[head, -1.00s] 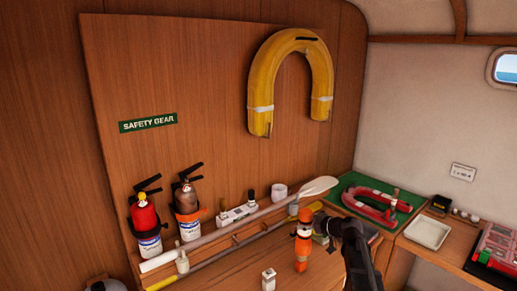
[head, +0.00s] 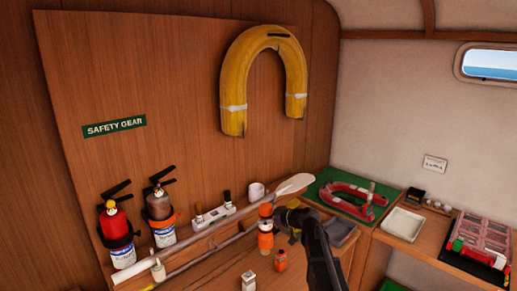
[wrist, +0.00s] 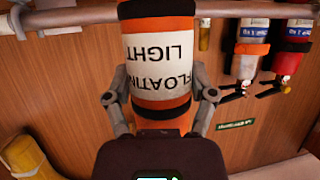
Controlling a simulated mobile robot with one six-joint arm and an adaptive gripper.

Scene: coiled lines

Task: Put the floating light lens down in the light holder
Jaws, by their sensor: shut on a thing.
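The floating light (head: 266,241) is an orange cylinder with dark bands and a white label, and it looks upright in the head view. My gripper (head: 272,221) is shut on it, above the bench and in front of the rack. In the wrist view the floating light (wrist: 158,55) sits between my two fingers, its "FLOATING LIGHT" label upside down. A small orange item (head: 281,261) stands on the bench just right of the light. I cannot tell which thing is the light holder.
A long pale paddle (head: 205,240) lies across the rack behind the light. Two fire extinguishers (head: 117,236) (head: 161,218) hang at the left. A small white box (head: 248,281) stands in front. A red horseshoe-shaped thing (head: 352,200) lies on a green mat at the right.

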